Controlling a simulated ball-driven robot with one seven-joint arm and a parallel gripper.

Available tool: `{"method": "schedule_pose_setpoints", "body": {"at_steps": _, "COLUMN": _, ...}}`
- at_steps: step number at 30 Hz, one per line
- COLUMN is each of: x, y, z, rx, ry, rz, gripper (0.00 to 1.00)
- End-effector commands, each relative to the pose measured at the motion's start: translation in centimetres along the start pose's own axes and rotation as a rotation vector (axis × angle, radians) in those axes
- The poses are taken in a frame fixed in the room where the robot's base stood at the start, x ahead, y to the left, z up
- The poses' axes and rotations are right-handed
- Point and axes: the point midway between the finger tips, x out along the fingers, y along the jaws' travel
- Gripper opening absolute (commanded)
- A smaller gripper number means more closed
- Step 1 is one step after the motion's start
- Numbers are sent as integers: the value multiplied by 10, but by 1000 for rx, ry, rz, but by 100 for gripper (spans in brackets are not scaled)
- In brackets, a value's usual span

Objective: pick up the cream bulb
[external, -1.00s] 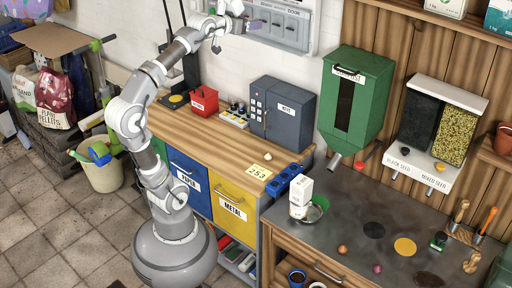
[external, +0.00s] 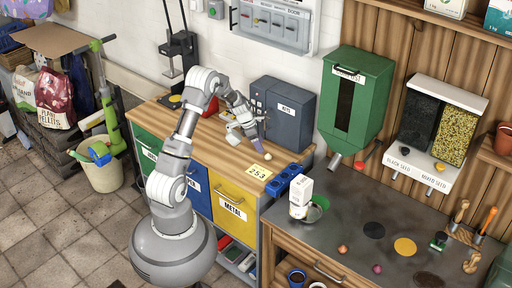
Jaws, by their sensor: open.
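The cream bulb (external: 267,156) is a small pale round thing on the wooden counter, in front of the dark grey key cabinet and just behind the yellow 253 note. My gripper (external: 261,142) is low over the counter, slightly up and left of the bulb in the picture. It points down toward the right, and its jaws are open and empty. At this size I cannot tell the exact gap between the fingertips and the bulb.
The grey key cabinet (external: 283,113) stands close behind my gripper. The yellow note (external: 258,172) and a blue tray (external: 285,181) lie in front. A white carton (external: 301,197) and two other bulbs, brown (external: 342,249) and purple (external: 377,268), are on the dark bench.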

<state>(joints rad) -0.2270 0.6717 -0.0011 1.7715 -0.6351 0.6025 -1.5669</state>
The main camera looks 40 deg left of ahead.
Motion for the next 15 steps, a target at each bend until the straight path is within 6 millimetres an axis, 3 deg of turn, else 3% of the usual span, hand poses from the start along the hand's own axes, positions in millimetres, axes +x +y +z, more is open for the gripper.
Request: {"method": "schedule_pose_setpoints", "body": {"at_steps": 15, "x": 69, "y": -3, "z": 4, "rx": 8, "ry": 0, "rz": 3, "gripper": 66}}
